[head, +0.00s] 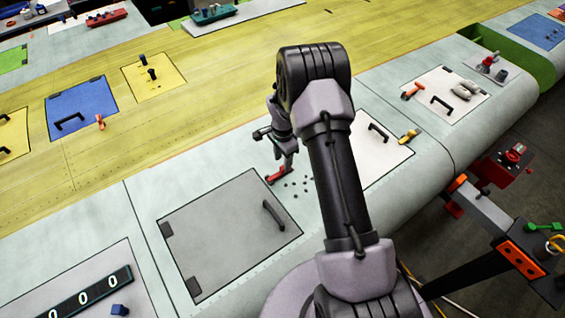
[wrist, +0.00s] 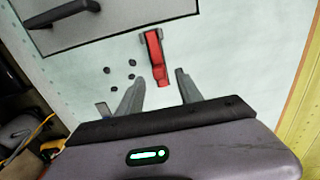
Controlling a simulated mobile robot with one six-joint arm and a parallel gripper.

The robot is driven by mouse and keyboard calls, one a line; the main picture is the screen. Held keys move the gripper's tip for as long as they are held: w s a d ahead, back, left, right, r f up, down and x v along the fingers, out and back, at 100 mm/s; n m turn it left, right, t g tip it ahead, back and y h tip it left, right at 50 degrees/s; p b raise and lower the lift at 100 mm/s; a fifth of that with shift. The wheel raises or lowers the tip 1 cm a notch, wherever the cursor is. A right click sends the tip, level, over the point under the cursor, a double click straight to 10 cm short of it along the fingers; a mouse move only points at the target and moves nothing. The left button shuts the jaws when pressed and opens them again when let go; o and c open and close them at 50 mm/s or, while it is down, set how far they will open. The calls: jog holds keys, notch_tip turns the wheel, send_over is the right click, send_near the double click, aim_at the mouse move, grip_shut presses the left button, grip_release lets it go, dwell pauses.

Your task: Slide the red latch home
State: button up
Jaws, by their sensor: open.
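The red latch (wrist: 155,58) lies on the pale wing skin beside the grey hatch panel (wrist: 105,18) in the wrist view. Its upper end sits on a small grey mount. In the head view the red latch (head: 276,175) is at the right corner of the grey panel (head: 215,230), just below my gripper (head: 284,158). In the wrist view my gripper (wrist: 158,88) is open, with one finger on each side of the latch's lower end. I cannot tell whether either finger touches the latch.
Several small dark dots (wrist: 120,68) mark the skin left of the latch. The grey panel has a black handle (head: 274,215). A white panel (head: 385,150) with a yellow latch (head: 409,136) lies to the right. A blue panel (head: 80,110) lies to the left.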

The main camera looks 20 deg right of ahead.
aim_at(280, 172)
jog(key=shift+s+f, duration=0.2)
jog(key=shift+f, duration=0.95)
jog(key=shift+w+f, duration=0.15)
jog(key=shift+f, duration=0.25)
grip_shut()
